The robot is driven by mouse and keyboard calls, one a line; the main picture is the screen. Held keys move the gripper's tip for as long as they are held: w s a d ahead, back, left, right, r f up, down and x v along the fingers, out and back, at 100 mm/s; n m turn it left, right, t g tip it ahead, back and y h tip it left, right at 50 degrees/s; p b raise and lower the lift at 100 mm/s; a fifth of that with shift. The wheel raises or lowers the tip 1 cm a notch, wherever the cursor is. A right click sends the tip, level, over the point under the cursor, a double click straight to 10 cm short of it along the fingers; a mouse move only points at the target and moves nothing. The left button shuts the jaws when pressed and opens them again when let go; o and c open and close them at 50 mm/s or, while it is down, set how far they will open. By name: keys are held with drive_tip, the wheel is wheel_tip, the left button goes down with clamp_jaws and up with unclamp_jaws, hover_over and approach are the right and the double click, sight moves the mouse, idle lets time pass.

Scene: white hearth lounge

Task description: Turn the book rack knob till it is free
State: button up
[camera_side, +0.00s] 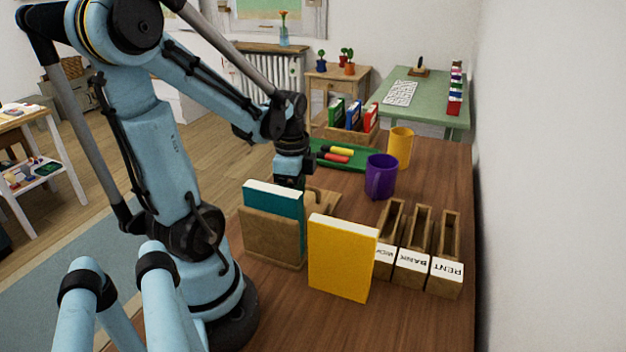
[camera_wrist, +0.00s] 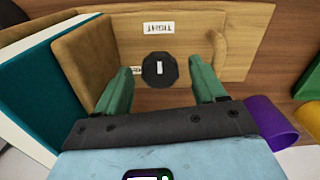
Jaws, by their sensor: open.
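The book rack is wooden, with an upright end plate (camera_side: 270,238) and a flat base (camera_wrist: 190,20). A teal book (camera_side: 270,202) stands against the plate; it also shows in the wrist view (camera_wrist: 45,95). The round black knob (camera_wrist: 159,72) sits on the base, its short white mark lined up with the upside-down "TIGHT" label (camera_wrist: 158,28). Another label (camera_wrist: 136,70) beside the knob is partly hidden. My gripper (camera_wrist: 161,80) is open above the rack, its green fingers on either side of the knob with visible gaps. In the side view my gripper (camera_side: 290,182) is partly hidden behind the teal book.
A yellow book (camera_side: 342,258) stands near the front. Three labelled wooden holders (camera_side: 412,262) stand to its right. A purple mug (camera_side: 381,178), a yellow mug (camera_side: 400,148) and a green tray (camera_side: 340,161) lie beyond my gripper. Bare table shows along the right edge.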

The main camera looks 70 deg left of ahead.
drive_tip(key=shift+f, duration=0.1)
drive_tip(key=c, duration=1.1)
drive_tip(key=shift+n, duration=0.4)
drive_tip(key=n, duration=2.3)
